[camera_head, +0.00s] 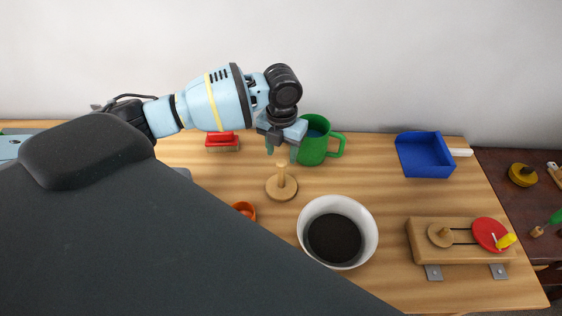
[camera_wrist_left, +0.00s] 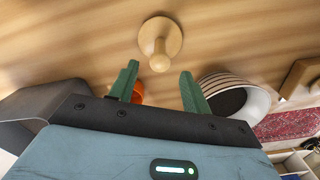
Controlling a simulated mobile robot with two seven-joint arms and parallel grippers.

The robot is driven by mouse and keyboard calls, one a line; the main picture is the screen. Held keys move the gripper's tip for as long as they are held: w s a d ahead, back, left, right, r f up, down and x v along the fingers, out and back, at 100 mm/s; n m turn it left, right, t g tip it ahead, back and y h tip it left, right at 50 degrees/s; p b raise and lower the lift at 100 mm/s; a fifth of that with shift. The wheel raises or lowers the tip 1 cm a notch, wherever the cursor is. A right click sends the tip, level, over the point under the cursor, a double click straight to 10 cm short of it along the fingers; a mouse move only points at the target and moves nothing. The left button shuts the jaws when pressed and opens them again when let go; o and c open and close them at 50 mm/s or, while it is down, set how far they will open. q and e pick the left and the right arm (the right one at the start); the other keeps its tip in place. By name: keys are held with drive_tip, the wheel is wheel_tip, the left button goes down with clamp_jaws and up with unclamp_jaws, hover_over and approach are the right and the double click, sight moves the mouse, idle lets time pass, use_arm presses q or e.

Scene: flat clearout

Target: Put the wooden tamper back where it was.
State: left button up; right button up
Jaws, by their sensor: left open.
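The wooden tamper (camera_head: 282,184) stands upright on the table, its round base down and its knob handle up. It also shows in the left wrist view (camera_wrist_left: 160,42), ahead of the fingertips and between their lines. My left gripper (camera_head: 282,152) is open and empty just above the handle in the head view. Its two green fingers (camera_wrist_left: 158,78) are apart, with nothing between them. My right gripper is not in view.
A green mug (camera_head: 313,150) stands close behind the gripper. A white bowl (camera_head: 366,215) with dark contents is at the front right of the tamper, an orange cup (camera_head: 243,210) at its left. A red brush (camera_head: 222,142), a blue dustpan (camera_head: 424,154) and a wooden crank board (camera_head: 461,254) lie farther off.

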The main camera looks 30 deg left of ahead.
use_arm(q)
drive_tip(key=shift+r, duration=2.8)
